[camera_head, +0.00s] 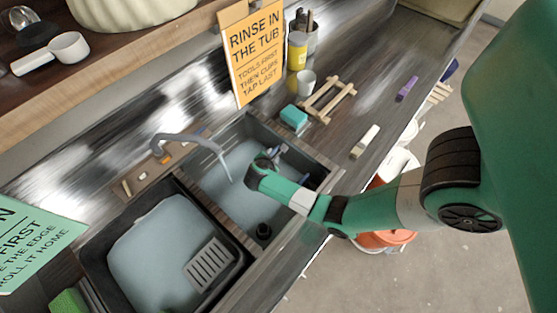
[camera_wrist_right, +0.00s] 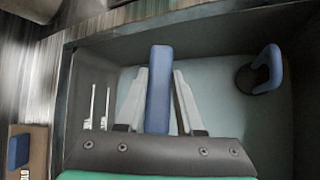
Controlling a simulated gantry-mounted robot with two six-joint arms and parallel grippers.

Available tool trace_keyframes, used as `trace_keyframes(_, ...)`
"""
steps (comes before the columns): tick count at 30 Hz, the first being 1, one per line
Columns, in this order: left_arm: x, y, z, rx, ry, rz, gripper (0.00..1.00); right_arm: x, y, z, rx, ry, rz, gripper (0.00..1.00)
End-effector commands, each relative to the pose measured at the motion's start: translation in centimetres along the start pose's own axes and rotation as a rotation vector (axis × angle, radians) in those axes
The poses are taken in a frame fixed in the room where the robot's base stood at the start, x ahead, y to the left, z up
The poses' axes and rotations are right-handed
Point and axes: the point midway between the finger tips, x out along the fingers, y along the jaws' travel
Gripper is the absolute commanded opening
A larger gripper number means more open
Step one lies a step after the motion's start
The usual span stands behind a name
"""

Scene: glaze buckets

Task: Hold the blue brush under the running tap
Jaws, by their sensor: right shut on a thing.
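The blue brush (camera_wrist_right: 159,88) stands between the two pale fingers of my right gripper (camera_wrist_right: 158,100) in the right wrist view, its blue handle pointing up the picture. In the head view my right gripper (camera_head: 272,158) is over the right-hand sink basin (camera_head: 318,172), and a bit of blue shows at its fingers. My arm hides most of the brush, and I cannot see its bristles. The grey curved tap (camera_head: 190,137) reaches over the basin, its spout end left of the gripper and apart from it. My left gripper is not in view.
A dark tub (camera_head: 88,246) with a grey grate (camera_head: 209,264) is left of the basin. A small black round thing (camera_head: 263,231) is in the basin. A blue curved thing (camera_wrist_right: 274,68) shows in the wrist view. A teal sponge (camera_head: 294,117) and wooden rack (camera_head: 328,98) stand behind.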

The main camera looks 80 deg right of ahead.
Motion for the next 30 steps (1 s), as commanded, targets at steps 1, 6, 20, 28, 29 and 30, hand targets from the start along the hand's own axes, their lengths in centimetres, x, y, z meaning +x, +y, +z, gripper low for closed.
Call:
trace_keyframes(1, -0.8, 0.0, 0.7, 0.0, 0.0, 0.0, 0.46, 0.6, 0.2, -0.7, 0.001, 0.0, 0.001, 0.0)
trace_keyframes(6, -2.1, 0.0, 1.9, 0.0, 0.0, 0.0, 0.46, 1.2, 1.7, -1.9, 0.001, 0.001, 0.001, 0.0)
trace_keyframes(20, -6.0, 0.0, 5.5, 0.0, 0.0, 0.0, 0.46, 3.0, 5.7, -5.0, 0.0, 0.001, 0.001, 0.0)
trace_keyframes(28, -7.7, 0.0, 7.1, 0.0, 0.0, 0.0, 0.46, 3.6, 7.5, -6.2, 0.0, 0.0, 0.001, 0.0)
trace_keyframes(29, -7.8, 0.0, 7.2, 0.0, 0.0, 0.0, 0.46, 3.6, 7.6, -6.2, 0.001, 0.0, 0.001, 0.0)
trace_keyframes(30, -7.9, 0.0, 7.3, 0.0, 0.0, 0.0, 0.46, 3.6, 7.8, -6.3, 0.0, 0.0, 0.0, 0.0)
